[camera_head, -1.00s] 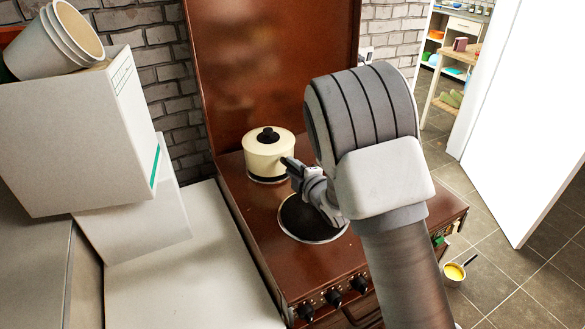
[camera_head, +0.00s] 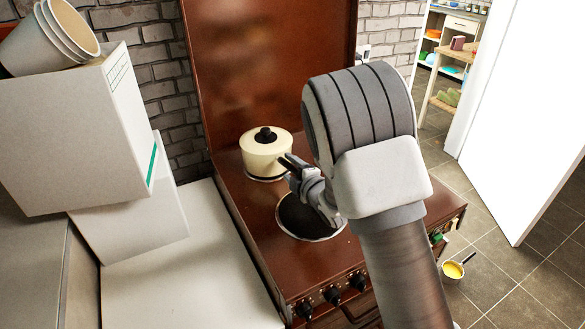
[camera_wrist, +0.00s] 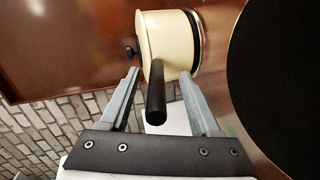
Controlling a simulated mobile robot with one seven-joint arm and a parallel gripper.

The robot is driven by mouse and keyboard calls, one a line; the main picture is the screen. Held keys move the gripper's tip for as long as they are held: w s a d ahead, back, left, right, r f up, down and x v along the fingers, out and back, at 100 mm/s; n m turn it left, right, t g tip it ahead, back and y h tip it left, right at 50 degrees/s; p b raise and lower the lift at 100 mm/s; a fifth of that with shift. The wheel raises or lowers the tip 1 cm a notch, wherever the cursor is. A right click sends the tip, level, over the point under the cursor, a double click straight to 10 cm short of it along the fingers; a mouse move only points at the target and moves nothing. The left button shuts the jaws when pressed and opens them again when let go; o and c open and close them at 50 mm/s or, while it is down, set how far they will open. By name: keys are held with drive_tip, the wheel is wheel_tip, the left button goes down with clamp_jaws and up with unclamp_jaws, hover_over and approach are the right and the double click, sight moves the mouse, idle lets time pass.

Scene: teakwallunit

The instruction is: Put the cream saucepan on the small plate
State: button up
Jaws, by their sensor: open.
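The cream saucepan (camera_head: 264,155), with a black lid knob and a black handle, stands upright at the back left of the brown stove top. It also shows in the wrist view (camera_wrist: 170,45), where its black handle (camera_wrist: 155,95) points toward my gripper. My gripper (camera_head: 288,162) is at the handle side of the pan. In the wrist view my gripper (camera_wrist: 158,75) is open, with one finger on each side of the handle, not closed on it. A black round plate (camera_head: 305,217) lies on the stove in front of the pan, partly hidden by my arm. I cannot tell whether it is the small plate.
White boxes (camera_head: 92,130) with stacked cups (camera_head: 58,38) stand to the left beside a white counter (camera_head: 170,270). The stove's brown back panel (camera_head: 270,65) rises behind the pan. A small pan with yellow contents (camera_head: 453,271) is on the floor at the right.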

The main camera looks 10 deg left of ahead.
drive_tip(key=p+v, duration=0.6)
drive_tip(key=v, duration=1.1)
drive_tip(key=shift+r, duration=0.3)
drive_tip(key=d+r+m+g+h, duration=0.2)
drive_tip(key=d+r+m+h, duration=0.5)
drive_tip(key=d+r+m, duration=0.4)
drive_tip(key=s+d+r+m+g+h, duration=0.1)
drive_tip(key=s+d+r+m+g, duration=0.1)
drive_tip(key=s+m, duration=0.4)
drive_tip(key=s+d+r+m+g, duration=0.2)
drive_tip(key=s+m, duration=0.4)
drive_tip(key=s, duration=0.9)
wheel_tip(320, 180, up, 3)
drive_tip(key=shift+s+d+f+g+h, duration=0.2)
drive_tip(key=shift+s+d+g+h, duration=0.05)
drive_tip(key=shift+d+g+h, duration=0.2)
